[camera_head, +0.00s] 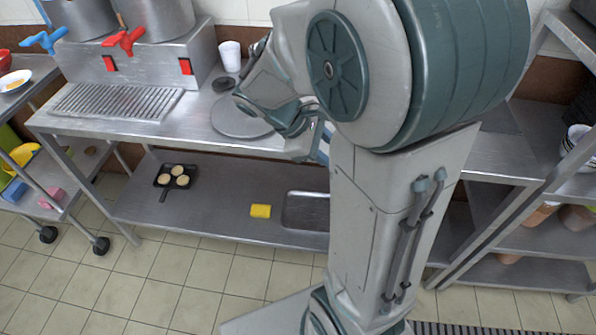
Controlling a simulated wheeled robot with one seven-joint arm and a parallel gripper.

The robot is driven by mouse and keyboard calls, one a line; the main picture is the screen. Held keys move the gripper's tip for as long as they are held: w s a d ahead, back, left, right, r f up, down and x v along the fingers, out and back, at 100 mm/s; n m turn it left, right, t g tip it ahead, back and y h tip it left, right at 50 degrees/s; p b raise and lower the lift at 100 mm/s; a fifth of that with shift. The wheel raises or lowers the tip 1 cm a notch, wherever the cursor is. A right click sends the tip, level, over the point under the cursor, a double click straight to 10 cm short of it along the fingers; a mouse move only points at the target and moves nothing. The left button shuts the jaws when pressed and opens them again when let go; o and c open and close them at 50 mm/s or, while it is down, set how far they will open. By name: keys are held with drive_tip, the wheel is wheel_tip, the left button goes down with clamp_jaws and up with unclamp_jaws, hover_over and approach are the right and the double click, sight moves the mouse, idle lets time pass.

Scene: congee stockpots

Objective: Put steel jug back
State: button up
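I cannot make out the steel jug; my arm hides a large part of the counter and whatever stands behind it. My gripper (308,143) seems to be at the end of the folded wrist, above the front edge of the steel counter (200,120). Its fingers are too small and too covered to tell whether they are open or hold anything. A blue and white bit shows just to its right; I cannot tell what it is. A flat round grey disc (232,120) lies on the counter left of the wrist.
A steel dispenser (140,65) with red and blue taps stands at the back left, by a drip grate (115,102). White cups (230,56) stand at the back. The lower shelf holds a black pan (163,180), a yellow sponge (260,211) and a tray (306,211). Racks flank the counter.

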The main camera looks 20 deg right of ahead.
drive_tip(key=s+a+r+m+t+y, duration=0.2)
drive_tip(key=s+a+m+t+y, duration=0.2)
drive_tip(key=a+m, duration=0.5)
drive_tip(key=s+a+y, duration=0.1)
drive_tip(key=s+y, duration=0.1)
drive_tip(key=y, duration=0.1)
drive_tip(key=shift+s+a+r+m+t, duration=0.2)
drive_tip(key=shift+a+r+m+t, duration=0.1)
drive_tip(key=shift+a+t, duration=0.1)
